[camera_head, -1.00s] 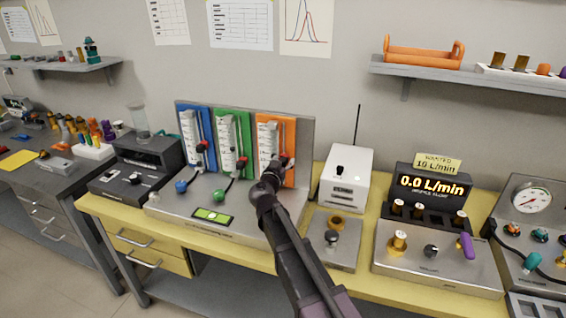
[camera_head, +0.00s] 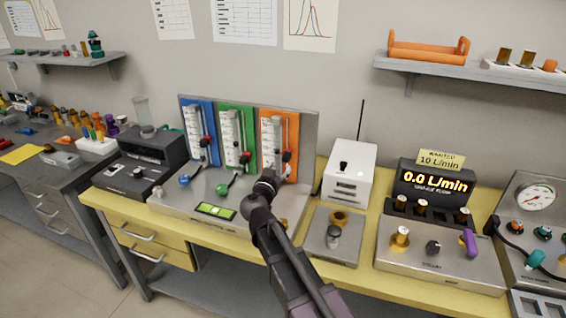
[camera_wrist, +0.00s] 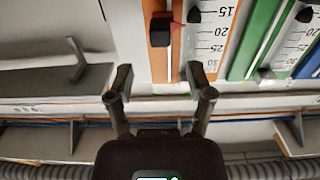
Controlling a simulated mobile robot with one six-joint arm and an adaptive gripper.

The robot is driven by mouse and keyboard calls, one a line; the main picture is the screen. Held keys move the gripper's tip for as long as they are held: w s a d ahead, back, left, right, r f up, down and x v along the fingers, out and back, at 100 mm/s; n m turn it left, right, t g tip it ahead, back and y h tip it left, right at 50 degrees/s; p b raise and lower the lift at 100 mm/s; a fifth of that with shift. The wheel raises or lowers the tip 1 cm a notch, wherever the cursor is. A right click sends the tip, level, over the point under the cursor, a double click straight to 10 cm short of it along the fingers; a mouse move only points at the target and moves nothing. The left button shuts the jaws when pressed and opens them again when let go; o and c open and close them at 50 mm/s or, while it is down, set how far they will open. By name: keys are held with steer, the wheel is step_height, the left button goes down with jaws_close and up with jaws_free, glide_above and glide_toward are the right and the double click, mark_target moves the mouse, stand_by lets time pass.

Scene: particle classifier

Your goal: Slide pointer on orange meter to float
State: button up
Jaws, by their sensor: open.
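The orange meter (camera_head: 277,128) is the rightmost of three upright meters on the grey panel. Its dark-and-red pointer (camera_head: 287,156) sits low on the right side. In the wrist view, where the meters appear inverted, the pointer is a black block (camera_wrist: 161,31) with red beside it. A dark piece (camera_wrist: 194,15) by the scale, near 15, looks like the float. My gripper (camera_head: 267,181) is in front of and below the pointer. In the wrist view its open fingers (camera_wrist: 160,82) stand apart from the block, with nothing between them.
The green meter (camera_head: 237,140) and blue meter (camera_head: 201,132) stand left of the orange one. A white box with an antenna (camera_head: 347,172) stands close on the right. A green-screened display (camera_head: 215,210) lies on the base plate left of my arm.

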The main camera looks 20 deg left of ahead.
steer(key=shift+s+a, duration=0.2)
steer(key=shift+s, duration=2.1)
